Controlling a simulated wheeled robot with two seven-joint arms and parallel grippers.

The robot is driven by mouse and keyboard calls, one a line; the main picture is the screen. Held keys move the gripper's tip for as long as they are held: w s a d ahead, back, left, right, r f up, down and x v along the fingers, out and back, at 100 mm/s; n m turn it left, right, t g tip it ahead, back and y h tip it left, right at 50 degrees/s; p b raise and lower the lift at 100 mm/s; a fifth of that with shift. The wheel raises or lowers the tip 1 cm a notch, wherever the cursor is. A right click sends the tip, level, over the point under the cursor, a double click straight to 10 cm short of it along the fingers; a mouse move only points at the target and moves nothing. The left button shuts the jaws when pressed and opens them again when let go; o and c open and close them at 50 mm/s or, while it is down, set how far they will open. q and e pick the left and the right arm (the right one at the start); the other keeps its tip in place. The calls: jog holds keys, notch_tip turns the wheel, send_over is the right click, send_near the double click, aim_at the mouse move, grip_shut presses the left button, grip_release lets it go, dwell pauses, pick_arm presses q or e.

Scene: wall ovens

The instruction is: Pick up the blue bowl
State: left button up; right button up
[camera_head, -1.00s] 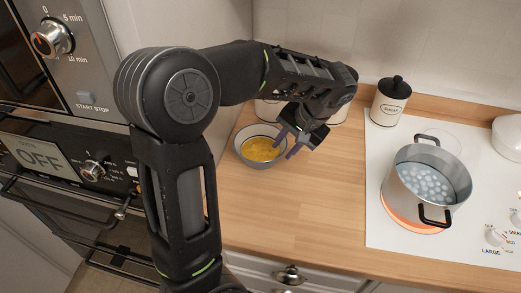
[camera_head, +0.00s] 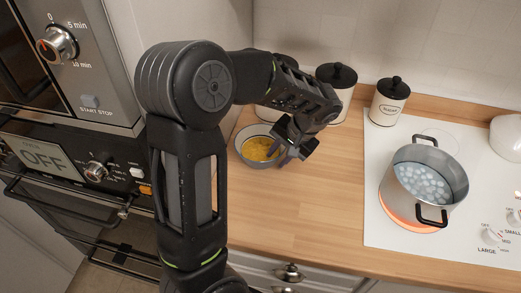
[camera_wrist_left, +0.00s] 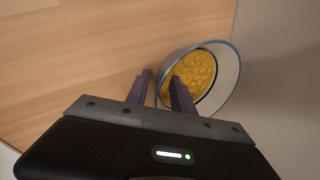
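The blue bowl (camera_head: 247,160) stands on the wooden counter beside the oven cabinet, grey-blue outside and pale inside, holding yellow food. In the left wrist view the bowl (camera_wrist_left: 230,68) shows a blue rim. My left gripper (camera_head: 279,156) is at the bowl's right side, pointing down. In the left wrist view my left gripper (camera_wrist_left: 161,75) has its fingers apart, one inside the bowl and one outside, with the bowl's wall between them. I see a gap, so the fingers do not look closed on the wall. My right gripper is not in view.
A steaming-white-filled pot (camera_head: 427,190) sits on a glowing burner of the white cooktop (camera_head: 385,240). A sugar canister (camera_head: 390,103) and a larger canister (camera_head: 337,90) stand at the back. The oven (camera_head: 75,165) is at left. The counter's middle (camera_head: 310,215) is clear.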

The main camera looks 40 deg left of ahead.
pick_arm(q)
grip_shut()
dwell(1.4)
